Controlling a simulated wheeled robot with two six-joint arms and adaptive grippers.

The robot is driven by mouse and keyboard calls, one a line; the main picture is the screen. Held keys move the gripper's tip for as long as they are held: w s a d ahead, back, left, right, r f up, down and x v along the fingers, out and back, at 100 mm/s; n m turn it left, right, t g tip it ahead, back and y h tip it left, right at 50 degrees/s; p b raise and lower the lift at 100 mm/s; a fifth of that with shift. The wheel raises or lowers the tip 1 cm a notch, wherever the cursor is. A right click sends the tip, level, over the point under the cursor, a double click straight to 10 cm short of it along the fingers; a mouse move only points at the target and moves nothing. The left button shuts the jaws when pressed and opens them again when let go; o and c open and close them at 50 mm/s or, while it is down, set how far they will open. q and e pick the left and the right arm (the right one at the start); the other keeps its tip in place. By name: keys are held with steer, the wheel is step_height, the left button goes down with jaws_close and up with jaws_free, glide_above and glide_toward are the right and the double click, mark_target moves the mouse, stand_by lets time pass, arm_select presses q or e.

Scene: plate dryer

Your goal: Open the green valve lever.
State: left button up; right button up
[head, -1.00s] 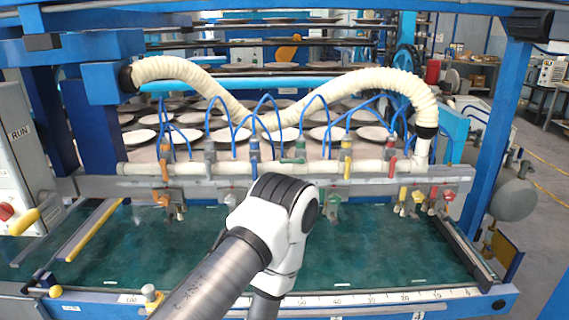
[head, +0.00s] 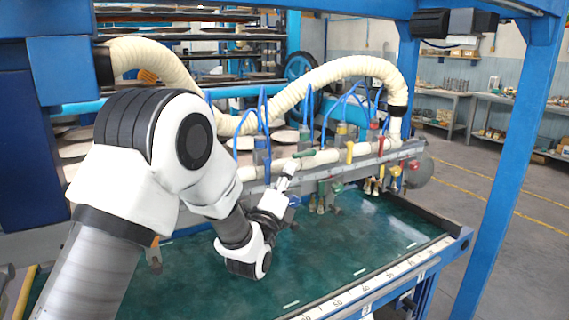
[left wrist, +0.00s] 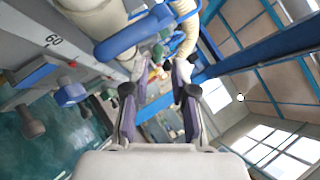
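The green valve lever (head: 303,154) lies roughly level on the pale manifold pipe in the head view, near the middle. My left gripper (head: 289,172) is just below and to the left of it, its fingers pointing up toward the pipe. I cannot tell whether they touch the lever. In the left wrist view the two fingers (left wrist: 162,70) stand apart with a gap between them. Nothing is clearly held; small valve parts show blurred beyond the tips. My right gripper is in neither view.
A yellow lever (head: 350,152) and a red lever (head: 381,146) stand to the right on the same pipe. Thin blue hoses (head: 327,118) and a thick cream hose (head: 340,70) arch above. A large blue part (left wrist: 135,30) is close to the left wrist camera. The green bed (head: 330,240) is clear.

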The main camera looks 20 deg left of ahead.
mark_target(299, 155)
arm_select(q)
steer(key=w, duration=0.1)
steer(key=w+r, duration=0.1)
steer(key=w+d+p, duration=0.1)
steer(key=shift+w+r, duration=0.15)
steer(key=shift+w, duration=0.15)
steer(key=x, duration=0.1)
steer(key=p+x, duration=0.1)
steer(key=shift+w+a+r, duration=0.15)
steer(key=shift+w+a, duration=0.15)
steer(key=shift+w, duration=0.05)
steer(key=shift+w+a+r, duration=0.1)
steer(key=shift+w+a, duration=0.1)
steer(key=shift+w, duration=0.25)
steer(key=shift+w+d, duration=0.15)
steer(key=shift+d, duration=0.1)
jaws_close()
